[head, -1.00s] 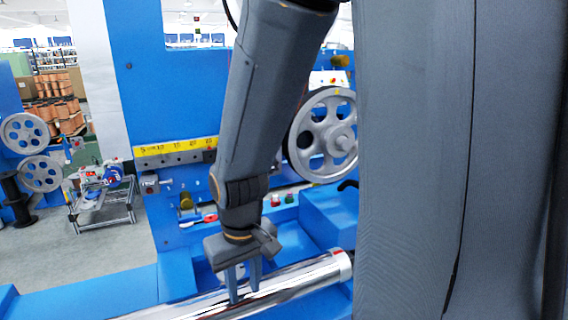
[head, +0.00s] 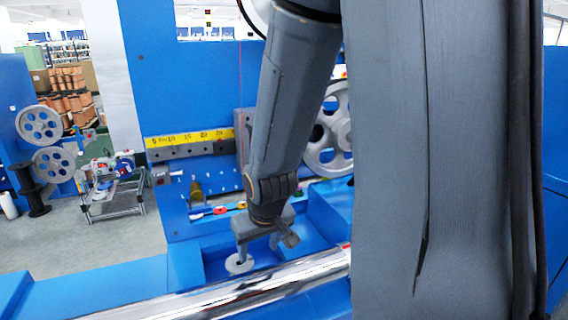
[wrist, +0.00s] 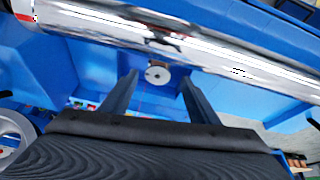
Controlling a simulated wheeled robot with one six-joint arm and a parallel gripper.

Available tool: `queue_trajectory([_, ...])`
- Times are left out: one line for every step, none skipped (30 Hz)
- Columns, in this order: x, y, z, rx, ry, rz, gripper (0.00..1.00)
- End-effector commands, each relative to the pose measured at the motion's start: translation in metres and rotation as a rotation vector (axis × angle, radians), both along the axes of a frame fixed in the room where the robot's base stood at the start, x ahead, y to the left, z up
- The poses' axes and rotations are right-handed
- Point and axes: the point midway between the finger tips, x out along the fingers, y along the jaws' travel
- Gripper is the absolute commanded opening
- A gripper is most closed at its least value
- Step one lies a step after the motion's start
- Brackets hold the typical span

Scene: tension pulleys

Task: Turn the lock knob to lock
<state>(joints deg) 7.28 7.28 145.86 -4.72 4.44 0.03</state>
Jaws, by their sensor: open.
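My gripper (head: 258,252) is open, with its fingers pointing down behind the chrome roller in the head view. A small pale round disc (head: 239,263) with a dark centre shows beside the left finger. In the wrist view the disc (wrist: 157,75) lies beyond and between the open fingertips (wrist: 158,88), with nothing gripped. I cannot tell whether they touch it. A brass knob (head: 196,190) sits on the blue machine panel, left of my gripper. No label shows which of these is the lock knob.
The long chrome roller (head: 215,294) runs across in front of my gripper. A yellow scale strip (head: 188,138) is on the blue machine (head: 185,85). Small coloured buttons (head: 221,210) sit below it. A grey spoked pulley (head: 328,135) is partly hidden behind my arm.

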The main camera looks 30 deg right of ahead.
Motion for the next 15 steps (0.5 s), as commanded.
queue_trajectory([0.018,-0.018,-0.003,-0.012,-0.073,-0.018,0.55])
queue_trajectory([0.029,-0.027,-0.003,-0.018,-0.121,-0.024,0.55])
queue_trajectory([0.043,-0.038,-0.001,-0.024,-0.187,-0.030,0.55])
queue_trajectory([0.053,-0.047,0.001,-0.030,-0.235,-0.035,0.55])
queue_trajectory([0.063,-0.055,0.004,-0.036,-0.284,-0.039,0.55])
queue_trajectory([0.074,-0.067,0.007,-0.044,-0.348,-0.045,0.55])
queue_trajectory([0.082,-0.075,0.011,-0.049,-0.397,-0.048,0.55])
queue_trajectory([0.090,-0.083,0.014,-0.053,-0.445,-0.052,0.55])
queue_trajectory([0.099,-0.094,0.020,-0.060,-0.511,-0.055,0.55])
queue_trajectory([0.105,-0.102,0.025,-0.064,-0.560,-0.059,0.55])
queue_trajectory([0.110,-0.110,0.030,-0.069,-0.609,-0.060,0.55])
queue_trajectory([0.116,-0.120,0.037,-0.073,-0.673,-0.064,0.55])
queue_trajectory([0.119,-0.127,0.042,-0.078,-0.722,-0.066,0.55])
queue_trajectory([0.122,-0.134,0.048,-0.081,-0.769,-0.068,0.55])
queue_trajectory([0.125,-0.143,0.056,-0.084,-0.832,-0.069,0.55])
